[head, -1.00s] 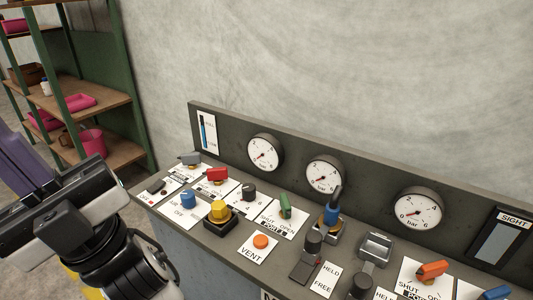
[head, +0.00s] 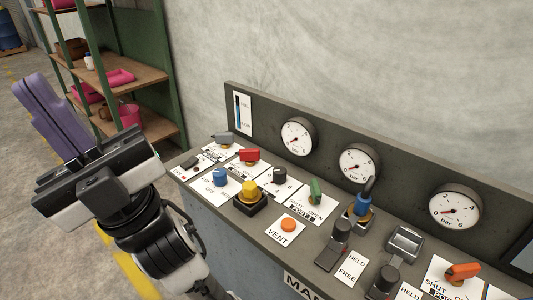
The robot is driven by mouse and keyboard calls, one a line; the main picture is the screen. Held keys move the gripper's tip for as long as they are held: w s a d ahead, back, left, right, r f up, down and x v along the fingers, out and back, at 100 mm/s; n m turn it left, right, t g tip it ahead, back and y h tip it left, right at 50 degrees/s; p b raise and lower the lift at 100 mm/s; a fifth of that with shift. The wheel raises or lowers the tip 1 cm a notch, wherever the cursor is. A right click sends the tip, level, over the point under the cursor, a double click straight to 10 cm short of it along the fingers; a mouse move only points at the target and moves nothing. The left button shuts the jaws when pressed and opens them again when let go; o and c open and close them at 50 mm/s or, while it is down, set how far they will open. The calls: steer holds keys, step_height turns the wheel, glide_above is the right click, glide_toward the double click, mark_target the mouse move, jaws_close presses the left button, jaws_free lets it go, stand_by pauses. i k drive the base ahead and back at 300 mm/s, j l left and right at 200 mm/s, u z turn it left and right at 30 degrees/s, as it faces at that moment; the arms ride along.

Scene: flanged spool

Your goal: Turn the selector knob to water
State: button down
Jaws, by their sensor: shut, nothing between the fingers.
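A blue knob (head: 220,176) stands on a white card near the left end of the panel. The card's print is small; one word looks like OFF, and I cannot read "water" anywhere. A black knob (head: 279,176) sits on a card with numbers to its right. I cannot tell for sure which one is the selector. My gripper (head: 28,92) is at the left of the head view, its purple fingers together and empty. It is over the floor, left of the panel and apart from all the controls.
Close around the knobs stand a grey handle (head: 222,138), red handle (head: 249,155), yellow button (head: 250,191), green handle (head: 315,191) and orange VENT button (head: 289,224). Levers are farther right. Gauges line the upright back plate (head: 330,145). A shelf (head: 125,75) stands behind left.

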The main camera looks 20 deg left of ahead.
mark_target(219, 175)
steer(key=l+u, duration=0.3)
steer(key=u, duration=0.15)
steer(key=l+u, duration=0.35)
steer(key=u, duration=0.15)
steer(key=i, duration=0.55)
